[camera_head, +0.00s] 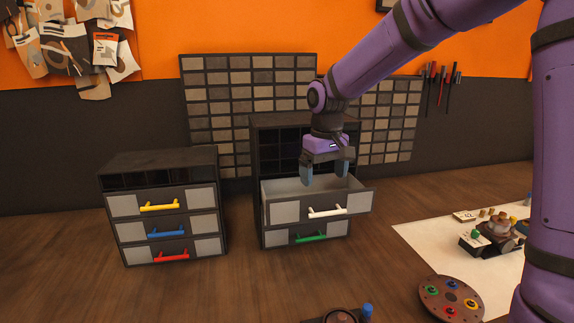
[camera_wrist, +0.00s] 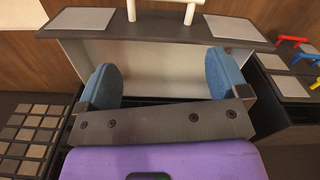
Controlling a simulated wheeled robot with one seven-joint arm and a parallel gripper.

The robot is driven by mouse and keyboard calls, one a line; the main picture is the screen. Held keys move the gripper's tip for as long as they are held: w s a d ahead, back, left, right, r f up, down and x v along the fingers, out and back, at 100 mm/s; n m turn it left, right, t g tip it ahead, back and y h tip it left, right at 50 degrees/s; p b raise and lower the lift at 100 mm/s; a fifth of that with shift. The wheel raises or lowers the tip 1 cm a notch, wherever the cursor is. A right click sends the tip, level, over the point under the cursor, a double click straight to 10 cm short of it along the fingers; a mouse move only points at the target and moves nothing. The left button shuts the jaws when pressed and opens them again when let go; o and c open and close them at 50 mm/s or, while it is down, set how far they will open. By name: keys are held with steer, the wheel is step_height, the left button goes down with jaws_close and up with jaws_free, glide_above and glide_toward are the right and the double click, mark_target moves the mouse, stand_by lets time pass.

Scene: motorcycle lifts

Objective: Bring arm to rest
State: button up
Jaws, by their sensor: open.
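My purple arm reaches in from the upper right in the head view. My gripper (camera_head: 324,174) points down over the pulled-out drawer (camera_head: 286,210) with the white handle (camera_head: 327,212). Its two blue fingers stand apart with nothing between them. In the wrist view my gripper (camera_wrist: 162,78) is also open and empty, with the pale drawer interior (camera_wrist: 160,62) behind the fingers. I cannot tell how far the fingertips are from the drawer.
A closed drawer with a green handle (camera_head: 310,237) lies below the open one. A second cabinet (camera_head: 160,162) with yellow, blue and red handles stands left. A white mat (camera_head: 425,235) with small parts lies right, near a round coloured disc (camera_head: 450,298). Wood floor between is clear.

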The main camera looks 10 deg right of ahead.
steer(key=s+d+r+m+t, duration=0.1)
steer(key=s+d+r, duration=0.1)
steer(key=s, duration=0.7)
steer(key=s+d+r+m+t, duration=0.1)
steer(key=s+d+r+t, duration=0.1)
steer(key=s, duration=0.8)
steer(key=s+d+r+t, duration=0.2)
steer(key=s+d+r, duration=0.1)
steer(key=s, duration=0.7)
steer(key=shift+s+r+m, duration=0.25)
steer(key=shift+r+m, duration=0.15)
steer(key=shift+r, duration=0.4)
